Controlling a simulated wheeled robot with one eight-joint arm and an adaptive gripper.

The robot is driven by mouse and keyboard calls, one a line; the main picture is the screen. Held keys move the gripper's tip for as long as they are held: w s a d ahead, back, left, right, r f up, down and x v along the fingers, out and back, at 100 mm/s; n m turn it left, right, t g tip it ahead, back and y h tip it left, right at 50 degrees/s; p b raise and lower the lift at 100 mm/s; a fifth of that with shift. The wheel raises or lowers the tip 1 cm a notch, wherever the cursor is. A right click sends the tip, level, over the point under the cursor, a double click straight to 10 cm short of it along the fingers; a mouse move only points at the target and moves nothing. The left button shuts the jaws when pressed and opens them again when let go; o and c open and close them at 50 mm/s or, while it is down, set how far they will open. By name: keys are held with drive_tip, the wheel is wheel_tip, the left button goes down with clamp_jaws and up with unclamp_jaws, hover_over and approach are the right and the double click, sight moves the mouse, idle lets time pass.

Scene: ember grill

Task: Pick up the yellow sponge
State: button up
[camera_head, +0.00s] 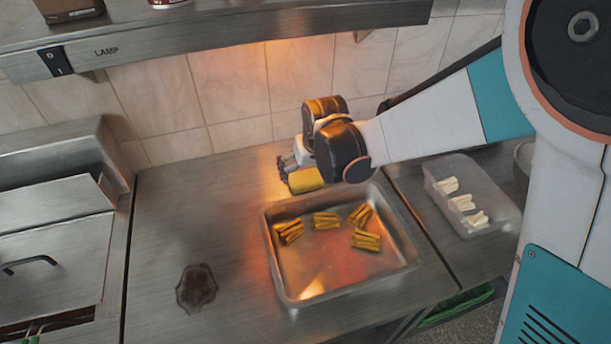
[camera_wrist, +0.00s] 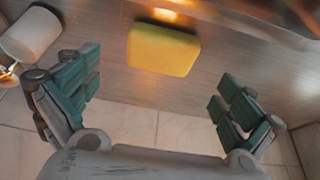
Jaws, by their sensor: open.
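The yellow sponge (camera_head: 306,180) lies on the steel counter behind the metal tray, partly hidden by my arm in the head view. In the wrist view the sponge (camera_wrist: 164,49) lies flat, beyond the fingertips and between the lines of the two fingers. My gripper (camera_head: 287,166) is beside the sponge in the head view, close to the back wall. In the wrist view my gripper (camera_wrist: 160,90) is open, with green-padded fingers wide apart and nothing between them. The exact gap to the sponge is hard to judge.
A metal tray (camera_head: 283,275) with several bundles of yellow fries stands in front of the sponge. A translucent container (camera_head: 490,191) with pale pieces is at right. A dark stain (camera_head: 196,288) marks the counter. A lamp shelf (camera_head: 200,42) hangs above. A white cylinder (camera_wrist: 31,35) shows in the wrist view.

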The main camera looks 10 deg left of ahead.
sight(305, 178)
drive_tip(key=shift+b+x, duration=1.6)
drive_tip(key=shift+x, duration=1.35)
drive_tip(key=shift+s+r, duration=0.1)
drive_tip(key=shift+c, duration=0.2)
drive_tip(key=c, duration=0.7)
